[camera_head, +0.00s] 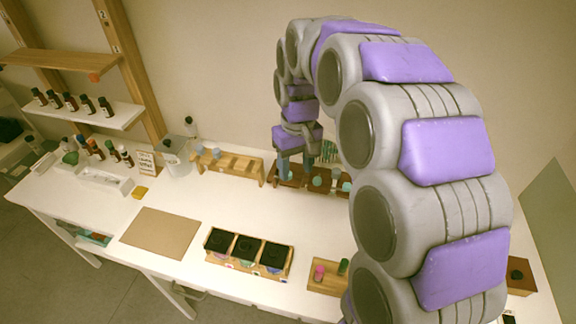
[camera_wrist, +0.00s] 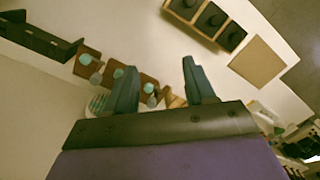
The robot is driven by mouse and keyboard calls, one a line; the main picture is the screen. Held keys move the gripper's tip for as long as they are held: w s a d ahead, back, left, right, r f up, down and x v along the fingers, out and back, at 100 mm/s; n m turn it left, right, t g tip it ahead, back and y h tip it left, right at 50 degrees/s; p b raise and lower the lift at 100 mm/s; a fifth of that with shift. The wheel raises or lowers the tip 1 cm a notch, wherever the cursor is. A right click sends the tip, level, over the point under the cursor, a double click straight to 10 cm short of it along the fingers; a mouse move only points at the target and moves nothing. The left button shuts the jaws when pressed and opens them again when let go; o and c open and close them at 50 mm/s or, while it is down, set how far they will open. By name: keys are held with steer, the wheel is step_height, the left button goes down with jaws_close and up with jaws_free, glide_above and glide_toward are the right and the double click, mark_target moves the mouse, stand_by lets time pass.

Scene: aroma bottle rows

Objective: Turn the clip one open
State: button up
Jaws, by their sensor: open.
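My gripper (camera_head: 296,163) is at the back of the white table, over the left end of a dark brown wooden rack (camera_head: 333,190). In the wrist view the two fingers of my gripper (camera_wrist: 158,66) are apart, with nothing held between them. The rack (camera_wrist: 133,77) holds several round pale teal pieces (camera_wrist: 118,73), and one finger overlaps it in the picture. I cannot tell whether the finger touches it. A green-and-white striped item (camera_head: 328,152) stands behind the rack. I cannot make out which piece is clip one; part of the rack is hidden by my arm and fingers.
A light wooden rack (camera_head: 232,165) with blue-grey tops stands left of the dark rack. A box with black compartments (camera_head: 247,252) and a small wooden tray (camera_head: 328,277) are at the front. A brown mat (camera_head: 160,232) lies left. The table's middle is clear.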

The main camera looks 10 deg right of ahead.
steer(key=w+d+f+p, duration=0.15)
steer(key=w+p, duration=0.25)
steer(key=w, duration=1.2)
steer(key=shift+n+t, duration=0.4)
step_height(320, 180, down, 17)
steer(key=shift+d+f+b, duration=0.1)
steer(key=shift+b, duration=0.55)
steer(key=shift+c, duration=0.2)
jaws_close()
